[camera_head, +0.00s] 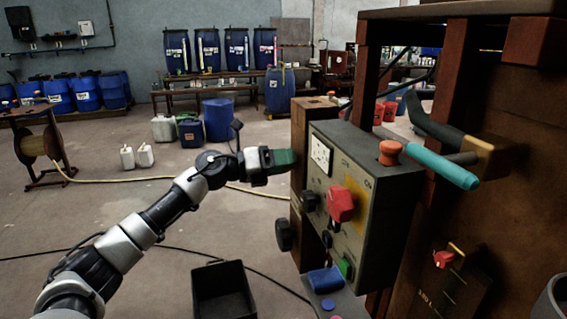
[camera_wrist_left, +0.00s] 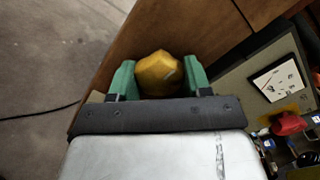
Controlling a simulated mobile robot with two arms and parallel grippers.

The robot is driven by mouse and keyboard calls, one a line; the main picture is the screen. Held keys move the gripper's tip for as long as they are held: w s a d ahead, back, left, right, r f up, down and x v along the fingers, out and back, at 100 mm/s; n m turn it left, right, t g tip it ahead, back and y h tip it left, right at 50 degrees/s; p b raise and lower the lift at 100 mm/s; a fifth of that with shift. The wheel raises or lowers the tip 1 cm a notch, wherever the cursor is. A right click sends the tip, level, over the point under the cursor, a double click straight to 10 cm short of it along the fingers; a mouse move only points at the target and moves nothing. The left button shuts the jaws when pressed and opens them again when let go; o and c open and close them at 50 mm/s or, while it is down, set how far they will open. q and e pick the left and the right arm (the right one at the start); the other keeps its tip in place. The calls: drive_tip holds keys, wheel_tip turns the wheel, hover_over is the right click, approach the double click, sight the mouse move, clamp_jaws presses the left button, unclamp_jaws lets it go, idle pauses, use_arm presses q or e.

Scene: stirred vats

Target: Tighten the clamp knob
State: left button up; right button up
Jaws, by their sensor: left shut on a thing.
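My left gripper (camera_head: 284,157) reaches in from the left to the wooden post beside the grey control box. In the left wrist view, its two green fingers are shut on a yellow faceted knob (camera_wrist_left: 158,76), one finger on each side. The knob looks like the clamp knob and sits against a brown wooden face. In the head view the knob is hidden by the gripper. My right gripper is not in view.
The grey control box (camera_head: 372,165) is just right of my left gripper, with a red knob (camera_head: 341,203), black knobs and a gauge (camera_head: 320,155). A teal-handled bar (camera_head: 440,166) juts out at right. A black bin (camera_head: 223,293) stands below. The floor at left is mostly clear.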

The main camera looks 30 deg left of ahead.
use_arm(q)
drive_tip(key=shift+f, duration=0.2)
drive_tip(key=o, duration=0.9)
drive_tip(key=shift+r, duration=0.15)
drive_tip(key=shift+b+v, duration=2.25)
drive_tip(key=shift+v, duration=3.2)
